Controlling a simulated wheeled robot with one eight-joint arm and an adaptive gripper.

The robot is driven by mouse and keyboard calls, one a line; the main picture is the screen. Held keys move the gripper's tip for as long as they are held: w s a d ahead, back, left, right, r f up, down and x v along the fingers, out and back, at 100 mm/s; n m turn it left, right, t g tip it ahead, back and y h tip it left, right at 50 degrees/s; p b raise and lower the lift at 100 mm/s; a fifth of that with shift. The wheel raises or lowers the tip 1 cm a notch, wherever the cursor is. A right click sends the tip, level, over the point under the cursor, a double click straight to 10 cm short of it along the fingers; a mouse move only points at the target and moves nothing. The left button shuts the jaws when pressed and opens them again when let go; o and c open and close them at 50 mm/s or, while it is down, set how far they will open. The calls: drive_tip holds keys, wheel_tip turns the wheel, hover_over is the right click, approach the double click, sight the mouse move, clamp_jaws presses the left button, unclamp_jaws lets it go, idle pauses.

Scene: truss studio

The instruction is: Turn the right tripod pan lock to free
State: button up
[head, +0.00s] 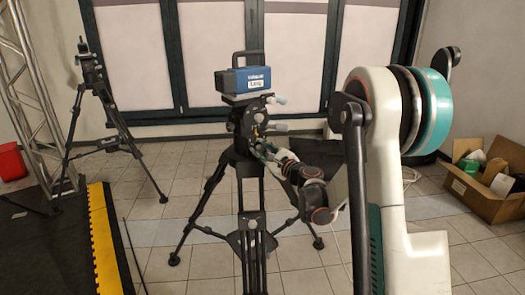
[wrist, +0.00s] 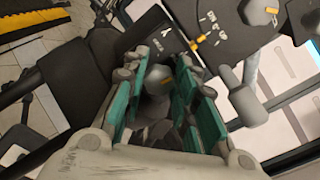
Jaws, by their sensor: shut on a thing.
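The right tripod (head: 245,185) stands in the middle of the head view, with a blue box-shaped device (head: 246,79) on its head. My gripper (head: 262,145) is at the right side of the tripod head; its fingers are small and partly hidden there. In the wrist view, my gripper (wrist: 164,76) has its teal pads on both sides of a rounded grey knob (wrist: 157,82), apparently the pan lock, and is shut on it. The pads and fingers hide much of the knob. A dark plate with white markings and a yellow-orange pointer (wrist: 197,41) lies just beyond the fingertips.
A light grey lever (wrist: 247,100) sticks out close to the right of my fingers. Another tripod (head: 97,100) stands at the left by a metal truss (head: 32,80). A black-and-yellow floor edge (head: 101,235) lies at lower left. A cardboard box (head: 480,200) sits at right.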

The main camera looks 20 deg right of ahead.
drive_tip(key=n, duration=0.5)
drive_tip(key=shift+f+n, duration=0.15)
drive_tip(key=shift+n, duration=0.15)
drive_tip(key=n, duration=0.4)
drive_tip(key=shift+a+f+n, duration=0.1)
drive_tip(key=shift+n, duration=0.2)
drive_tip(key=shift+s, duration=0.1)
drive_tip(key=o, duration=1)
drive_tip(key=shift+o, duration=0.2)
drive_tip(key=s+d, duration=0.1)
drive_tip(key=s, duration=0.6)
drive_tip(key=shift+s+d, duration=0.25)
drive_tip(key=shift+s, duration=0.15)
